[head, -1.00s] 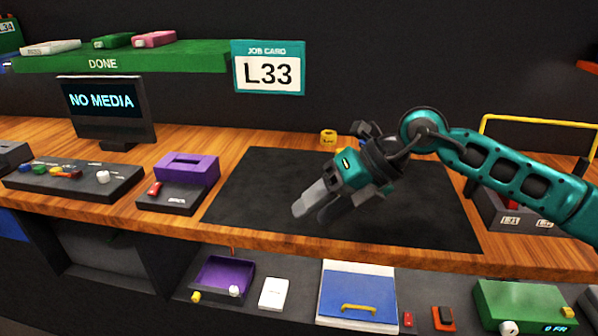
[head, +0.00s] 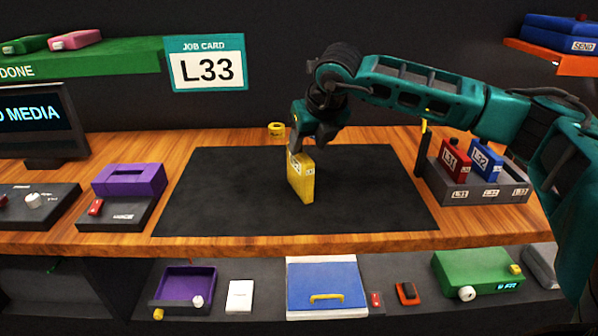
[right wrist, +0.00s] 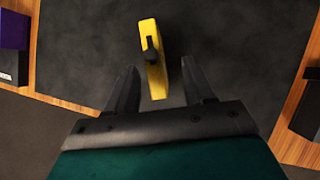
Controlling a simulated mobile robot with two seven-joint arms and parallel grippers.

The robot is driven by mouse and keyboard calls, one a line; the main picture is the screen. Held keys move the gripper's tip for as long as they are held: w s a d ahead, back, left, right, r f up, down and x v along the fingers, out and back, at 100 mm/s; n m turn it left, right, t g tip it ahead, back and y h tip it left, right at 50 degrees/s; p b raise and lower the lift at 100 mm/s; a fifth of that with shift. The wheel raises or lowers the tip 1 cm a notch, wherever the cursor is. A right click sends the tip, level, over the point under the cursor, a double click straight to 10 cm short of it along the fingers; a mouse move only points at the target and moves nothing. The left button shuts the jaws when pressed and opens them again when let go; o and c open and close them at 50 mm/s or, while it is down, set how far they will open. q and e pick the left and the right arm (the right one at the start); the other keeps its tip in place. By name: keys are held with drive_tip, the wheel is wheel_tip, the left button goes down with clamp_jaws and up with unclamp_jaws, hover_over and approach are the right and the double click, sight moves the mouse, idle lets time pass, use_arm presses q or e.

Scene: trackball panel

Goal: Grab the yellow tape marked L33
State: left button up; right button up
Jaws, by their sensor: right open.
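The yellow tape (head: 303,184) stands upright on the black mat, with a white label near its top too small to read surely. My right gripper (head: 299,146) is open, pointing down at the top of the tape and covering part of its upper end. In the right wrist view the tape (right wrist: 154,62) lies between and just beyond the two open fingers, with a gap on both sides. A job card (head: 207,64) on the back wall reads L33. My left gripper is not in view.
A rack (head: 478,185) at the right holds a red tape (head: 455,158) and a blue tape (head: 485,158). A small yellow roll (head: 276,129) lies behind the mat. A purple device (head: 128,180) stands at the left. The mat (head: 220,195) around the tape is clear.

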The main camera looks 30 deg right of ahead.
sight(300, 167)
drive_tip(key=w+f, duration=0.3)
drive_tip(key=shift+a+f+p, duration=0.1)
drive_tip(key=shift+a+p, duration=0.1)
drive_tip(key=shift+p, duration=0.1)
drive_tip(key=shift+w+f, duration=0.25)
drive_tip(key=shift+f, duration=0.3)
drive_tip(key=shift+c, duration=0.5)
clamp_jaws()
